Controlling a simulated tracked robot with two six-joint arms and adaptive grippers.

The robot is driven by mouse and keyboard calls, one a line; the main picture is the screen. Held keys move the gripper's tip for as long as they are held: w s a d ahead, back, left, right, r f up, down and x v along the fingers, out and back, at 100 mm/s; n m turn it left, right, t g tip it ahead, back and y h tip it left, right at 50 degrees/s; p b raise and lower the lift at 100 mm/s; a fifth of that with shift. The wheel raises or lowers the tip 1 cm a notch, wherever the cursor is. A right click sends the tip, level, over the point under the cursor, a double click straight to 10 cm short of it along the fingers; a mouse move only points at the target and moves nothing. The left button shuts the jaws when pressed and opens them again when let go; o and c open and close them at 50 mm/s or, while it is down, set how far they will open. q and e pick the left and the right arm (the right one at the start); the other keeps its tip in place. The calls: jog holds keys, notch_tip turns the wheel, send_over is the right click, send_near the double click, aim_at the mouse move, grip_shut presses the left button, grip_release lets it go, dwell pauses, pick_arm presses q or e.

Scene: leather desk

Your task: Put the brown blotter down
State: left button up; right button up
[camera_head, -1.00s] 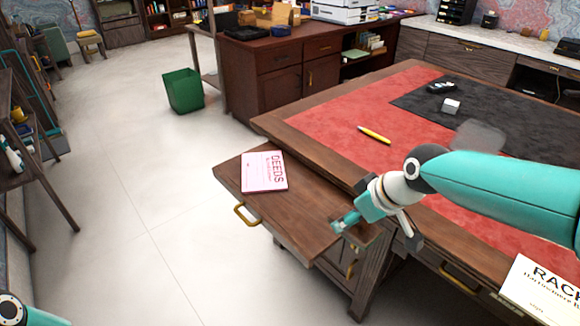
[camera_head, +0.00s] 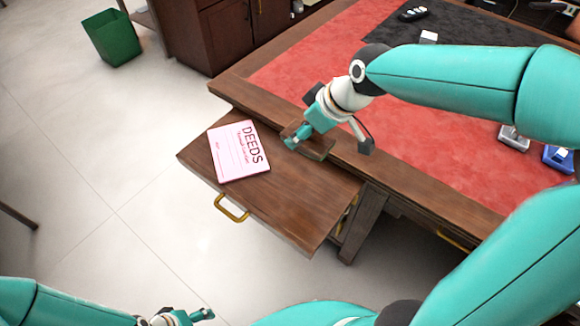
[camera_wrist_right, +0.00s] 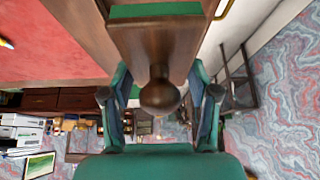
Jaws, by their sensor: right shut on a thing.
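The brown blotter (camera_head: 318,147) is a small wooden block with a round knob. In the right wrist view its knob (camera_wrist_right: 160,96) sits between the fingers, with a green layer (camera_wrist_right: 155,10) beyond the wood. My right gripper (camera_head: 328,141) is shut on it near the desk's edge, over the inner end of the pull-out board (camera_head: 290,205). I cannot tell whether the blotter touches wood below; the gripper partly hides it. My left gripper (camera_head: 188,317) shows at the bottom edge, cut off by the frame, away from the board.
A pink DEEDS pad (camera_head: 238,152) lies on the board's left part. The board's front right is bare. The desk has a red mat (camera_head: 300,72). A grey stapler-like item (camera_head: 514,137) and a blue one (camera_head: 560,158) stand right. A green bin (camera_head: 112,38) stands on the floor.

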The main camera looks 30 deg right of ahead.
jog(key=f, duration=0.4)
jog(key=f+b, duration=0.1)
jog(key=f, duration=0.7)
jog(key=shift+s+d+f, duration=0.15)
jog(key=shift+d+f, duration=0.1)
jog(key=shift+d, duration=0.05)
jog(key=shift+f+b, duration=1.25)
jog(key=shift+f, duration=1.4)
jog(key=shift+r, duration=0.1)
jog(key=o, duration=1.4)
jog(key=shift+c, duration=0.2)
